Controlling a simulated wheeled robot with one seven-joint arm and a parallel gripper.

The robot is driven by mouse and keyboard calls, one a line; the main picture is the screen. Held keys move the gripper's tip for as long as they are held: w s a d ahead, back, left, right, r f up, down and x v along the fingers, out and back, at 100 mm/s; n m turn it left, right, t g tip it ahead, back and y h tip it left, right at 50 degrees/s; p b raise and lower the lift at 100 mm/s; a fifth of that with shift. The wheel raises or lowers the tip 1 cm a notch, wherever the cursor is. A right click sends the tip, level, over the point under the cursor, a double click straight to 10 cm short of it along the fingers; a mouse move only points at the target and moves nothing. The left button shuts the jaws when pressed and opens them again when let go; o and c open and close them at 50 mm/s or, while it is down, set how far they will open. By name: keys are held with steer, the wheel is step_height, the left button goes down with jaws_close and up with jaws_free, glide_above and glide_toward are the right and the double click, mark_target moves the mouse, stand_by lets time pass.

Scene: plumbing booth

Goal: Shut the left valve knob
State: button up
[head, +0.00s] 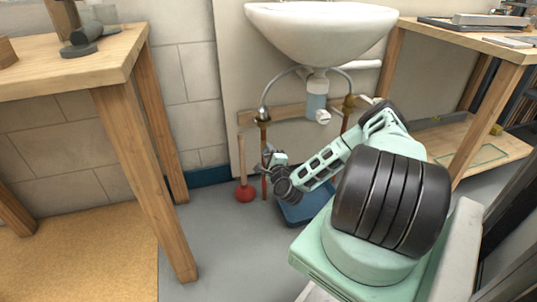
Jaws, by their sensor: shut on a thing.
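Two supply pipes run below the sink. The left pipe (263,136) is copper with a brass fitting (263,118) near its top, at the wooden rail. My gripper (268,158) reaches in from the right and is at the left pipe, below that fitting. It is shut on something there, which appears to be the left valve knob. The jaws and wrist hide the knob, so its turn angle cannot be seen. The right pipe has a brass fitting (349,103) and is partly hidden by my arm.
The white sink (320,35) hangs above, with a drain trap (317,95) between the pipes. A red plunger (245,193) stands left of my gripper. A blue tray (290,212) lies below. Wooden benches (120,65) (510,50) flank the space.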

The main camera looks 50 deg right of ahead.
steer(key=o, duration=1)
steer(key=p+v, duration=0.6)
steer(key=v, duration=1.1)
steer(key=shift+s+a, duration=0.15)
steer(key=shift+a, duration=0.05)
steer(key=shift+f, duration=0.1)
